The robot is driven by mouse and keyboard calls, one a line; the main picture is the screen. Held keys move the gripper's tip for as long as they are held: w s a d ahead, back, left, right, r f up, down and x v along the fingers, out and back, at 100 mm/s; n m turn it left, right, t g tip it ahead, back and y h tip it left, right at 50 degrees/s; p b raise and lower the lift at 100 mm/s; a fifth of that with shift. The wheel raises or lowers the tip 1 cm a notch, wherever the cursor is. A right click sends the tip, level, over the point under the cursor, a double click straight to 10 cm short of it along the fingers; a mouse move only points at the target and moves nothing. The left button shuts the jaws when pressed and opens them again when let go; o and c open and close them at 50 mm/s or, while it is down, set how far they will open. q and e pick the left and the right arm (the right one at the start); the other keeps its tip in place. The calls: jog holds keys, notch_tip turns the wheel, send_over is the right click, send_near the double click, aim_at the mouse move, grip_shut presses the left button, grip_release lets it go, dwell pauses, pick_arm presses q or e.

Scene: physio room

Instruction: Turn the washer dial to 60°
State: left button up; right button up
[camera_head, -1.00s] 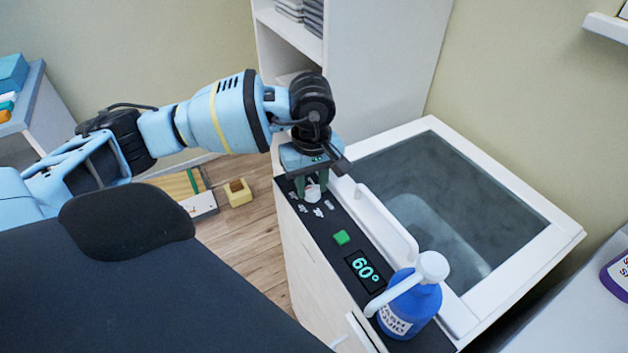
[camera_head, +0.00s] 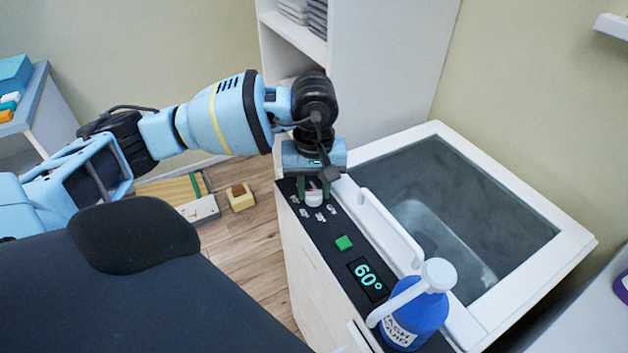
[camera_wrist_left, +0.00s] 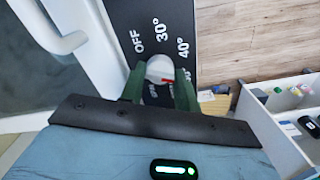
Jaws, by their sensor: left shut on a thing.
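The white washer dial (camera_head: 314,199) sits at the far end of the washer's black control panel (camera_head: 335,263). My left gripper (camera_head: 314,188) points down over it and is shut on it, one green finger on each side. In the left wrist view the dial (camera_wrist_left: 160,68) shows between the fingers, with a red mark on its lower right side. The labels OFF, 30° and 40° are readable there; those lower down are partly hidden by the gripper. The panel's display (camera_head: 367,277) reads 60°. My right gripper is not in view.
A green button (camera_head: 344,243) is on the panel between dial and display. A blue detergent bottle (camera_head: 417,315) stands at the panel's near end. The washer's white lid handle (camera_head: 391,228) runs close beside the panel. A white shelf unit (camera_head: 385,70) stands behind.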

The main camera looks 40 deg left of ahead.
aim_at(314, 191)
pick_arm(q)
jog(key=o, duration=1)
jog(key=shift+c, duration=0.2)
jog(key=shift+r, duration=3.95)
